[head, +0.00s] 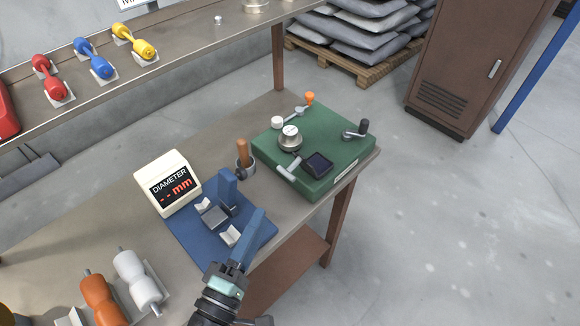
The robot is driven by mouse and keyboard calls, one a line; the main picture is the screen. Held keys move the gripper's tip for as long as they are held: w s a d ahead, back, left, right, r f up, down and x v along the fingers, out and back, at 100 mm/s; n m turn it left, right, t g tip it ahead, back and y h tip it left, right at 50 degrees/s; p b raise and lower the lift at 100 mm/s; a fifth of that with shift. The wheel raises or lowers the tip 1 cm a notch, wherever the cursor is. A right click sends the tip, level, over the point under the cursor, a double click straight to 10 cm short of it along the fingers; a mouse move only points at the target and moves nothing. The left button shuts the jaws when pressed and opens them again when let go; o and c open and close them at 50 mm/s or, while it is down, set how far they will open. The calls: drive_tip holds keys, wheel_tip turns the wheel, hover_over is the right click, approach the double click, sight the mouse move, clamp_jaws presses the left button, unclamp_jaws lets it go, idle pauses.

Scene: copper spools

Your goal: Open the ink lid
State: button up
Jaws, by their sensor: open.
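A green box (343,137) stands on the right end of the workbench. On its top, near the front edge, is a small dark square piece (318,164) that looks like a closed lid; I cannot tell for sure that it is the ink lid. A pale T-shaped handle (289,168) is just left of it. My gripper (254,230) comes up from the bottom of the head view, over the front of the blue gauge stand. It is open and apart from the green box, to its lower left. Its fingers are seen nearly edge-on.
The blue gauge stand (185,226) and white diameter display (168,184) are left of my gripper. A wooden-handled tool (243,153) stands between display and green box. The box carries a round dial (290,138), an orange-tipped lever (309,99) and a black-handled crank (363,128). Spools (137,281) lie at lower left.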

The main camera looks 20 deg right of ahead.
sight(287, 172)
drive_tip(key=shift+n, duration=0.3)
drive_tip(key=p+x, duration=0.2)
drive_tip(key=x, duration=1)
drive_tip(key=shift+d+p, duration=0.3)
drive_tip(key=shift+d, duration=0.05)
clamp_jaws()
drive_tip(key=shift+f, duration=0.1)
